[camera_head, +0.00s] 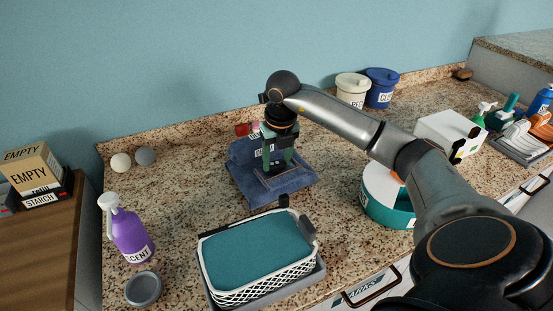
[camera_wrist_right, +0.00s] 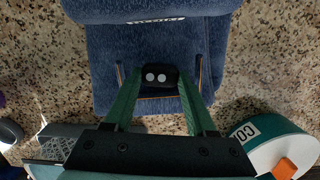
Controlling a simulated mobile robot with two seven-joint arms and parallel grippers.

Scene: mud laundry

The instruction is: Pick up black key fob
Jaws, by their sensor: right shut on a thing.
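The black key fob (camera_wrist_right: 160,76) shows in the right wrist view, with two pale round dots on its face. It sits between the green fingers of my right gripper (camera_wrist_right: 159,82), which is shut on it. The fob is over the folded blue denim (camera_wrist_right: 150,50); whether it still touches the cloth I cannot tell. In the head view my right gripper (camera_head: 277,170) points down over the denim (camera_head: 246,188) near the back of the counter, and the fob is not clear there. My left gripper is not in view.
A basket with a teal top (camera_head: 260,250) stands in front of the denim. A teal round container (camera_head: 388,211) and a white box (camera_head: 443,130) are to the right. A purple spray bottle (camera_head: 130,235) is at left. Bare granite lies left of the denim.

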